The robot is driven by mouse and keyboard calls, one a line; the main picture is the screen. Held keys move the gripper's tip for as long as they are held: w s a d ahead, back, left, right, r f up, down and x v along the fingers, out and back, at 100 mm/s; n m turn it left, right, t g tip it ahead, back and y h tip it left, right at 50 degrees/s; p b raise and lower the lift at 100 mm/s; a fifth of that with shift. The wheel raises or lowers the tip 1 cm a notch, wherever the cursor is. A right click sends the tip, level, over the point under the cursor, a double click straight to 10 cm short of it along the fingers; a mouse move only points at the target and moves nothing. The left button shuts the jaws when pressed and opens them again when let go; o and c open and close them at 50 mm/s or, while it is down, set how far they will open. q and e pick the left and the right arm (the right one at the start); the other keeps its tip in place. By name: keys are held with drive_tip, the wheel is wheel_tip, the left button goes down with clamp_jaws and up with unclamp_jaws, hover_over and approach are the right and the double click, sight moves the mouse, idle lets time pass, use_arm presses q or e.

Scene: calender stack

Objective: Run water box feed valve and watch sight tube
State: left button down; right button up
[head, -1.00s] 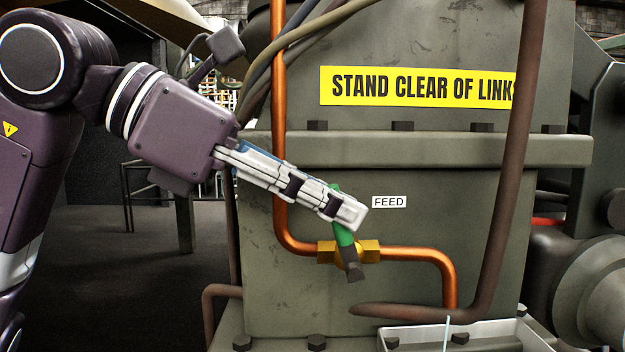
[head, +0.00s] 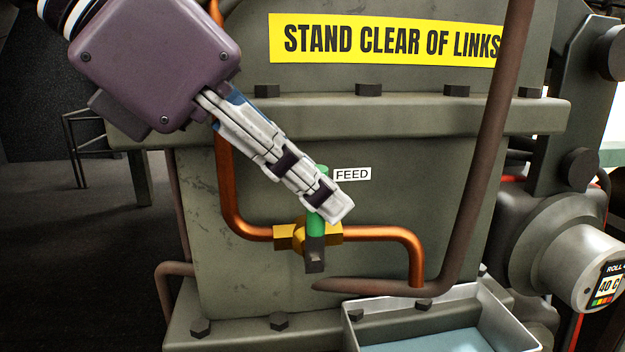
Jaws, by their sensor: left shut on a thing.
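The feed valve is a brass body (head: 290,236) on a copper pipe (head: 385,235), with a green handle (head: 316,224) standing about upright across it. A small white FEED label (head: 352,175) is beside it on the grey-green housing. My left gripper (head: 330,203) reaches in from the upper left and is shut on the green handle, hiding its middle. The handle's top shows above the fingers and its lower part below them. The copper pipe bends down on the right above a white-rimmed water box (head: 440,301) with blue-grey inside. I cannot make out a sight tube. My right gripper is not in view.
A brown pipe (head: 487,130) runs down the front and bends left below the valve. A yellow STAND CLEAR OF LINKS sign (head: 388,38) is above. A roll end with a 40 C gauge (head: 609,287) stands at right. Dark open floor lies at left.

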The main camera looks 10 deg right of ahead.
use_arm(q)
drive_tip(key=c, duration=2)
unclamp_jaws()
drive_tip(key=shift+d, duration=0.15)
drive_tip(key=shift+o, duration=0.2)
drive_tip(key=v, duration=1.2)
drive_tip(key=shift+r, duration=0.1)
